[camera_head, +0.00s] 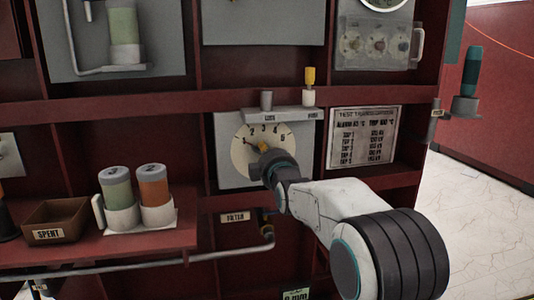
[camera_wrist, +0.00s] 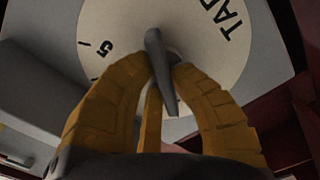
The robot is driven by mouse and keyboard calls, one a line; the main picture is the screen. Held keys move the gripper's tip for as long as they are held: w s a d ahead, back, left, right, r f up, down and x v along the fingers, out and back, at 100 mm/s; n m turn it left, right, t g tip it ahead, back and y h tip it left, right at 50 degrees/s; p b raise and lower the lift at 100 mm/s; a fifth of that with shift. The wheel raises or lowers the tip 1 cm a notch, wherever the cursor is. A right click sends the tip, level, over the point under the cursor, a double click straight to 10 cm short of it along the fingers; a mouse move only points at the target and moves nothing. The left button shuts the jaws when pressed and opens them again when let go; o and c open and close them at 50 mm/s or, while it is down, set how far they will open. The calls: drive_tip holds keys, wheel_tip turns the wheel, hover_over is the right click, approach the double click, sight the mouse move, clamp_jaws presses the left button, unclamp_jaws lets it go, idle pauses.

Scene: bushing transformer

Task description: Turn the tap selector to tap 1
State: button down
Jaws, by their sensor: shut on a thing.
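The tap selector's pale round dial (camera_head: 242,158) is on a grey panel, with the numerals 2 to 5 along its upper edge. My gripper (camera_head: 263,152) reaches it from the lower right and covers the dial's middle and lower right. In the wrist view, my gripper's yellow fingers (camera_wrist: 166,80) are closed around the grey selector handle (camera_wrist: 155,48) at the dial's centre. The dial (camera_wrist: 112,30) there shows a 5 at left and part of the word TAP at upper right. Which tap the handle points to I cannot tell.
A printed sign (camera_head: 363,137) is on the right. Green (camera_head: 117,195) and orange (camera_head: 154,190) canisters and a SPENT bin (camera_head: 57,218) stand at left. A pipe (camera_head: 225,252) runs below.

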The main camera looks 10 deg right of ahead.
drive_tip(key=shift+a+r, duration=0.15)
drive_tip(key=shift+r, duration=0.15)
drive_tip(key=c, duration=1.4)
unclamp_jaws()
drive_tip(key=shift+a, duration=0.1)
drive_tip(key=shift+c, duration=0.2)
drive_tip(key=o, duration=0.3)
drive_tip(key=shift+f, duration=0.25)
drive_tip(key=shift+s, duration=0.1)
drive_tip(key=s, duration=1.1)
drive_tip(key=shift+s, duration=0.4)
drive_tip(key=shift+r, duration=0.1)
